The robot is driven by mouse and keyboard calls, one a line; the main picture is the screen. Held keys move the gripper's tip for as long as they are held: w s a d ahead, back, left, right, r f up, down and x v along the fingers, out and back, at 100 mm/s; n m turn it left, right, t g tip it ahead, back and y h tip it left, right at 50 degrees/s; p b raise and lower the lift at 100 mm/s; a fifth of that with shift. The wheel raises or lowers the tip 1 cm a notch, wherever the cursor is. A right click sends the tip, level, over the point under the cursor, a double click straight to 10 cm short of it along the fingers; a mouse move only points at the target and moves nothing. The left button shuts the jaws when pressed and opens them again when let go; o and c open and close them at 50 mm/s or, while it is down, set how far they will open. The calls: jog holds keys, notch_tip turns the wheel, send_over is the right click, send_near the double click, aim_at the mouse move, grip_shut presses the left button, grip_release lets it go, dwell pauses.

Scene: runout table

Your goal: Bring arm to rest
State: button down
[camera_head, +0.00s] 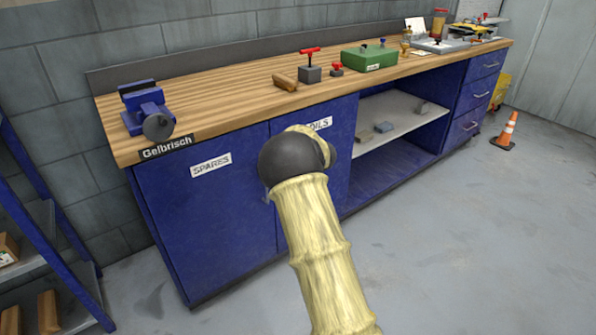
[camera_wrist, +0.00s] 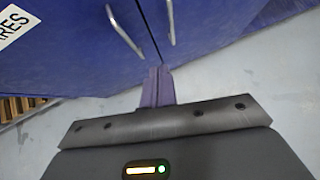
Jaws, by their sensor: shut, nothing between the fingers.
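My arm (camera_head: 318,255) rises from the bottom middle of the head view and ends in a dark rounded joint in front of the blue workbench. My gripper is hidden in the head view. In the wrist view my gripper (camera_wrist: 157,72) is shut and empty, its fingers together just below two blue cabinet doors (camera_wrist: 75,60) with metal handles. It points toward the gap between the doors. I cannot tell how far it is from them.
The workbench (camera_head: 225,112) carries a blue vise (camera_head: 146,110), a green box (camera_head: 369,58) and a red-handled block (camera_head: 310,68). A blue shelf rack (camera_head: 40,240) stands at the left. An orange cone (camera_head: 506,132) stands at the right.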

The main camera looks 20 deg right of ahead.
jog(key=shift+a, duration=0.1)
jog(key=s+r+m+h, duration=0.3)
jog(key=s+r+m, duration=0.2)
jog(key=s+m, duration=1.05)
jog(key=s+a+f+m+g+y, duration=0.1)
jog(key=s+a+m+g, duration=0.3)
jog(key=s+m, duration=0.75)
jog(key=s+a+f+m+g+y, duration=0.15)
jog(key=s+a+m, duration=0.35)
jog(key=s+m, duration=0.65)
notch_tip(320, 180, up, 29)
jog(key=s+n+p, duration=0.1)
jog(key=p, duration=2.8)
jog(key=shift+s+a+f+g, duration=0.15)
jog(key=shift+a+g, duration=0.05)
jog(key=shift+g, duration=0.25)
jog(key=shift+f+h, duration=0.1)
jog(key=shift+h, duration=0.15)
